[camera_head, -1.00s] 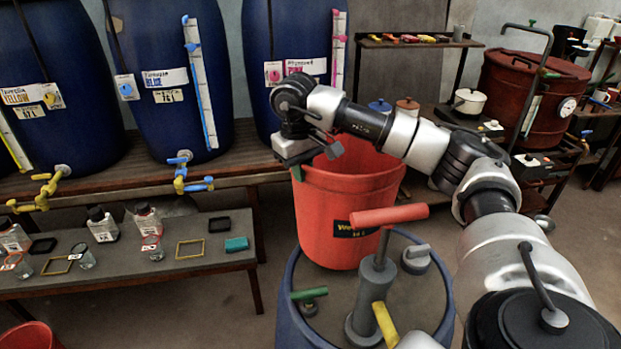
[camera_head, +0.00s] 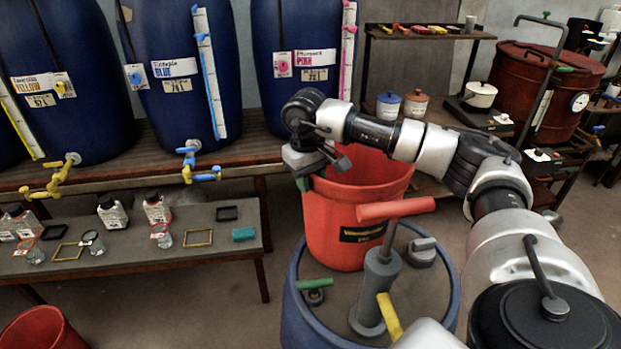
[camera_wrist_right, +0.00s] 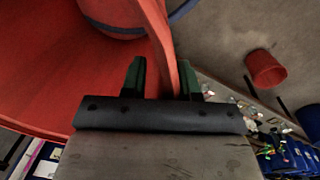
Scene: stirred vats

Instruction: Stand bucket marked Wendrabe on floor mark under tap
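The red-orange bucket (camera_head: 347,230) is right of centre in the head view, upright, with a dark label (camera_head: 362,233) starting "Wen"; the rest is hard to read. My right gripper (camera_head: 322,170) is at its left rim. A yellow tap (camera_head: 55,180) and a blue tap (camera_head: 200,172) hang from the vats. No floor mark is visible. My left gripper is out of view.
The blue drum (camera_head: 293,290) with a hand pump (camera_head: 382,270) stands close in front. A low bench (camera_head: 150,252) with bottles and frames is at left. Another red bucket (camera_head: 42,330) is at the lower left. Bare floor (camera_head: 215,310) lies between bench and drum.

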